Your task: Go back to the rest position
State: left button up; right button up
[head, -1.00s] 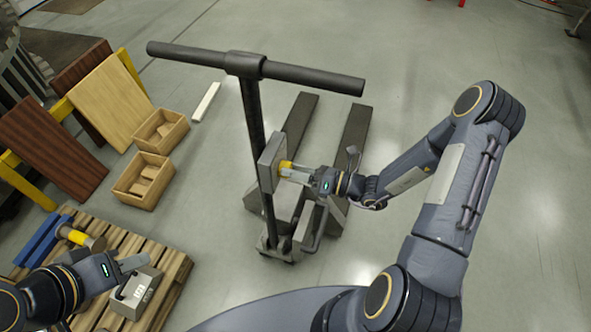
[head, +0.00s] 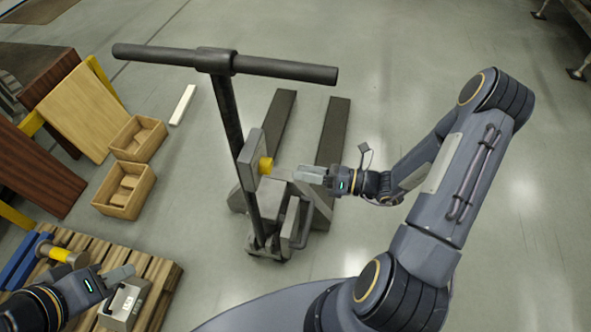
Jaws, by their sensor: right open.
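My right gripper (head: 298,173) is open and empty. It is to the right of a yellow knob (head: 265,165), with a small gap between them. The knob sticks out of a grey plate (head: 248,158) on the upright column of a pallet jack (head: 228,110) with a black T-shaped handle. My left gripper (head: 130,272) is at the lower left, over or beside a grey box with a white label (head: 124,305). I cannot tell whether its fingers are apart or whether they touch the box.
A wooden pallet (head: 160,280) at the lower left bears the grey box, a yellow-banded cylinder (head: 62,255) and blue blocks (head: 22,262). Two wooden crates (head: 122,190) and leaning boards (head: 70,112) stand at the left.

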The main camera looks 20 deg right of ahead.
dwell(0.5)
jog(key=s+a+r+n+g+h, duration=0.4)
jog(key=s+r+n+g, duration=0.6)
jog(key=n, duration=0.7)
jog(key=s+d+r+n+t+h, duration=0.4)
jog(key=s+n+h, duration=0.3)
jog(key=n, duration=0.7)
jog(key=shift+s+d+r+t, duration=0.25)
jog(key=shift+r+t, duration=0.45)
jog(key=shift+t, duration=0.1)
jog(key=shift+n, duration=0.3)
